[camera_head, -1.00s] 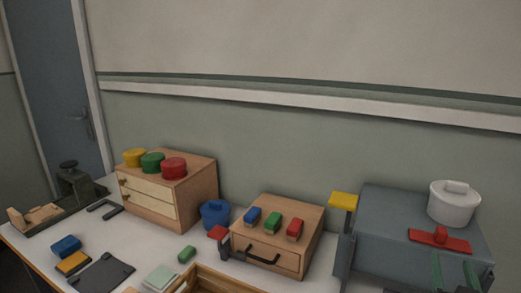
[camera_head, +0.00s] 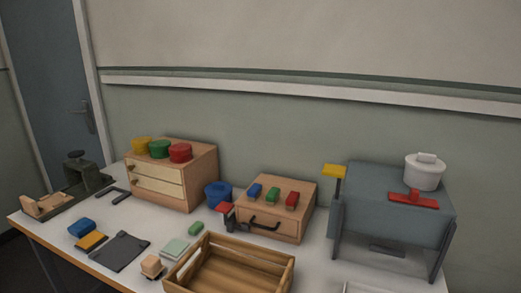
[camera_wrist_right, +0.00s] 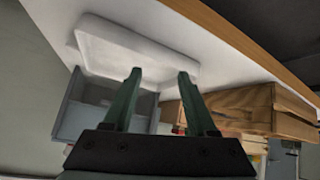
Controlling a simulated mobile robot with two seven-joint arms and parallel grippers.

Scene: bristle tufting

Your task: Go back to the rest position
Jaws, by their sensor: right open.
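My right gripper (camera_wrist_right: 160,74) shows in the right wrist view with its two green fingers apart and nothing between them. Behind the fingers are a white tray (camera_wrist_right: 112,40) and, to the right, a wooden crate (camera_wrist_right: 248,106). My right gripper does not show in the head view now. My left gripper is in neither view.
The crate (camera_head: 205,289) stands at the table's front in the head view. Behind it are a drawer box (camera_head: 277,226) with coloured blocks, a blue pot (camera_head: 217,194) and a drawer cabinet (camera_head: 197,183). A grey stand (camera_head: 385,222) bears a white lidded pot (camera_head: 424,173).

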